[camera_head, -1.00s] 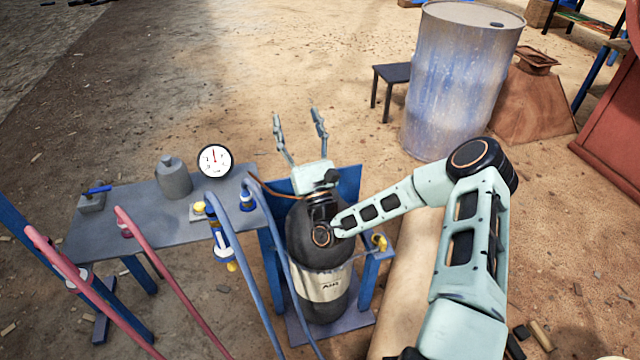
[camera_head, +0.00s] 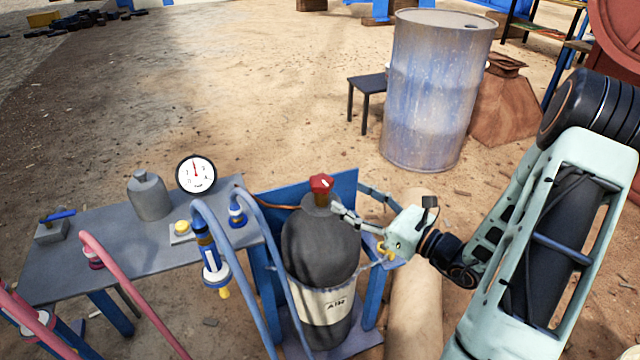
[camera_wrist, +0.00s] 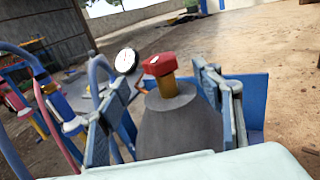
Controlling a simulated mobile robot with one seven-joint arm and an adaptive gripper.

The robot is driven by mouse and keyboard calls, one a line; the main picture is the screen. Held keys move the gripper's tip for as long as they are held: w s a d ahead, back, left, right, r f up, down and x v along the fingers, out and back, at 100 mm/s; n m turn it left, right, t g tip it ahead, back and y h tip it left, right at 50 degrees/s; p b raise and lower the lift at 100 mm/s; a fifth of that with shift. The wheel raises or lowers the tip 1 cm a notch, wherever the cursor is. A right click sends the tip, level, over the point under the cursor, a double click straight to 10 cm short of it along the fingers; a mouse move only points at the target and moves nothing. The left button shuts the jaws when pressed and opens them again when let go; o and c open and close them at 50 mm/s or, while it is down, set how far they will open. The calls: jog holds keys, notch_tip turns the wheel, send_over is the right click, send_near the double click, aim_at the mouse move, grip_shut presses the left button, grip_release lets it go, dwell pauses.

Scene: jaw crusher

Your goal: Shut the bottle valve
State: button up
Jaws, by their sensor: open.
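The bottle is a dark grey cylinder (camera_head: 318,250) with a white band marked AIR, standing upright in a blue stand. Its valve is a red knob (camera_head: 321,184) on top. In the wrist view the red knob (camera_wrist: 160,65) sits on a brass stem above the bottle's grey shoulder (camera_wrist: 178,125). My gripper (camera_head: 352,202) is to the right of the bottle's neck, pointing left toward it. In the wrist view my two fingers (camera_wrist: 168,108) are spread wide, one on each side of the bottle top, with the knob between and beyond them. I cannot tell whether a finger touches the bottle.
A grey table (camera_head: 105,250) on the left carries a dial gauge (camera_head: 196,174), a small grey flask (camera_head: 149,196) and a yellow button (camera_head: 182,228). Blue hoses (camera_head: 236,275) arch close to the bottle's left. A metal drum (camera_head: 437,95) stands behind on open dirt ground.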

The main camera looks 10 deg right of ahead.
aim_at(320, 179)
jog(key=b+x, duration=0.2)
jog(key=x, duration=0.8)
jog(key=shift+w+a, duration=0.15)
jog(key=shift+c, duration=0.2)
jog(key=c, duration=1.2)
jog(key=shift+o, duration=0.2)
jog(key=shift+r+h, duration=0.1)
jog(key=shift+h, duration=0.2)
jog(key=shift+m+t+h, duration=0.5)
jog(key=shift+m, duration=0.1)
jog(key=shift+h, duration=0.3)
jog(key=o, duration=1.2)
